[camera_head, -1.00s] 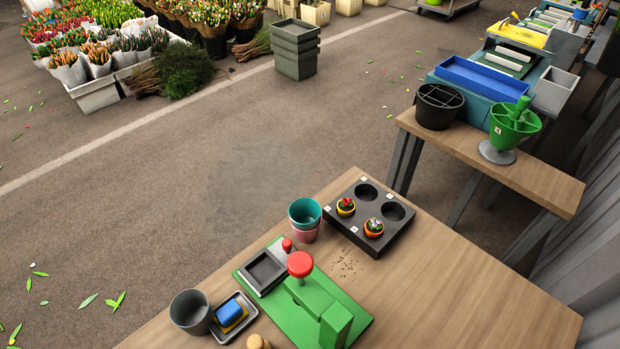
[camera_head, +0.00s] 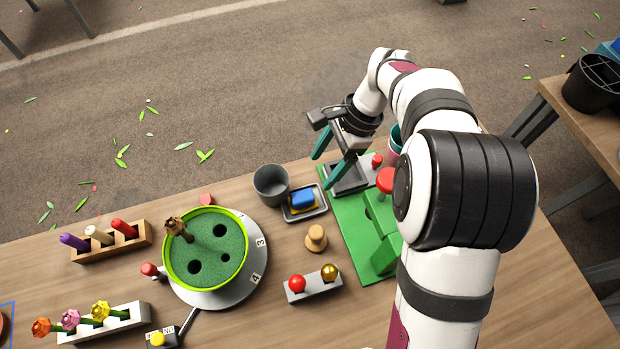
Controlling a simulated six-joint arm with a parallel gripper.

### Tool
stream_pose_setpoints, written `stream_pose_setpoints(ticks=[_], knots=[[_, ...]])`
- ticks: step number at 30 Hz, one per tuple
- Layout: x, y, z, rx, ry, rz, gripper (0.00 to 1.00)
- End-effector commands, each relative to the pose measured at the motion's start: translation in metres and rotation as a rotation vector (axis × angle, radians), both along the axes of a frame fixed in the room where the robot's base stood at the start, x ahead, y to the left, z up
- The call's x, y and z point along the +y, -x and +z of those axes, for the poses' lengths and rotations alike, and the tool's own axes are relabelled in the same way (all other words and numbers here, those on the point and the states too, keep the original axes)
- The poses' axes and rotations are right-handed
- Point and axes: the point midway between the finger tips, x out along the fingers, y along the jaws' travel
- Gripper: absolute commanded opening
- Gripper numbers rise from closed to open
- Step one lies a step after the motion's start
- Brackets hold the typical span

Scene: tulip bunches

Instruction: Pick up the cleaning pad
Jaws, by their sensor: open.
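The cleaning pad (camera_head: 302,199) looks blue on top with a yellow layer below. It lies in a small grey tray (camera_head: 291,216) on the wooden table, between a dark grey cup and a green board. My gripper (camera_head: 327,168) has two teal fingers, spread apart with nothing between them. It hangs above the table's far edge, up and to the right of the pad. One finger shows in front of the dark square holder on the green board. I cannot tell its exact height.
The grey cup (camera_head: 271,184) stands just left of the tray. The green board (camera_head: 350,236) with a red-knobbed press is on the right, partly behind my arm. A wooden peg (camera_head: 316,238) stands in front of the tray. A round green turntable (camera_head: 207,250) is further left.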

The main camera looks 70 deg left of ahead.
Motion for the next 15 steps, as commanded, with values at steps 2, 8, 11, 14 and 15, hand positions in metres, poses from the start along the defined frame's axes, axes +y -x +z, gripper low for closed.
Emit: stream_pose_setpoints(ticks=[2, 8, 11, 14, 15], knots=[[-0.001, 0.009, -0.020, 0.001, 0.003, 0.002, 0.75], [-0.001, 0.021, -0.047, 0.000, 0.002, 0.001, 0.75], [-0.004, 0.031, -0.064, 0.001, 0.003, 0.001, 0.75], [-0.006, 0.040, -0.081, 0.001, 0.003, 0.000, 0.75], [-0.005, 0.042, -0.086, 0.000, 0.001, 0.000, 0.75]])
